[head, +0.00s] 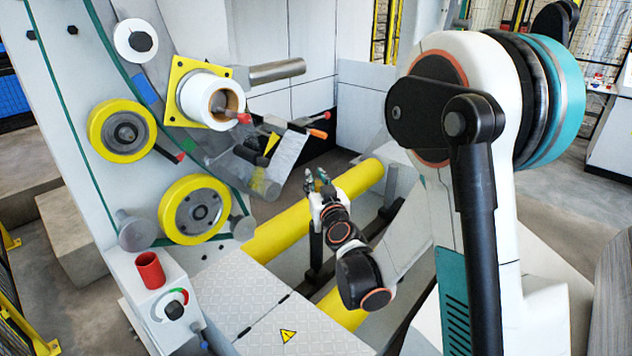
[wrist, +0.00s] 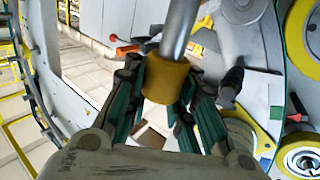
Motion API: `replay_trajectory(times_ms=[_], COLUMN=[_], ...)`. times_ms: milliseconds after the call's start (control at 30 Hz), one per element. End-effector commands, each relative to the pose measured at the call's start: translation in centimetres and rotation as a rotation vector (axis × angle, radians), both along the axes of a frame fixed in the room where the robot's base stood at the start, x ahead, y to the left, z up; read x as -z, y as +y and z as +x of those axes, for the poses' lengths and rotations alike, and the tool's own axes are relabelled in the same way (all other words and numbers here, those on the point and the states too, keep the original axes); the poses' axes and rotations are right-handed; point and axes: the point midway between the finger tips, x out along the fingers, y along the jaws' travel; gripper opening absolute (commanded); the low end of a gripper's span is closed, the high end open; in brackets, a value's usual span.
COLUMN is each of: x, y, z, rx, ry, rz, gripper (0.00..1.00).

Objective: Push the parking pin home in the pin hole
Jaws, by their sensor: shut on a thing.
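My gripper (head: 318,180) reaches out low in the middle of the head view, in front of the machine. In the wrist view its dark, green-sided fingers are closed on either side of a yellow collar or grip (wrist: 165,80), which I take as the parking pin. A grey metal shaft (wrist: 178,28) runs from it out of the top of the picture, so its far end is hidden. In the head view I cannot make out the pin between the fingers. I cannot pick out the pin hole in either view.
The machine's grey panel carries yellow-rimmed rollers (head: 195,210) and a white spool (head: 205,97). Red- and orange-tipped levers (head: 318,133) stick out above my gripper. A thick yellow beam (head: 275,232) runs behind and below it.

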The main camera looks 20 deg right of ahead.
Motion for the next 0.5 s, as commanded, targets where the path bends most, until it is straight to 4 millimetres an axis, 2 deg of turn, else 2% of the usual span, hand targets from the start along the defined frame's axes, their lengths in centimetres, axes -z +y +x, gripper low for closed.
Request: replay_trajectory(times_ms=[267, 500], x=[0.5, 1.6], y=[-0.4, -1.5], z=[1.2, 3.6], rx=[0.035, 0.114], ry=[-0.022, -0.089], rz=[0.041, 0.147], gripper=[0.00, 0.00])
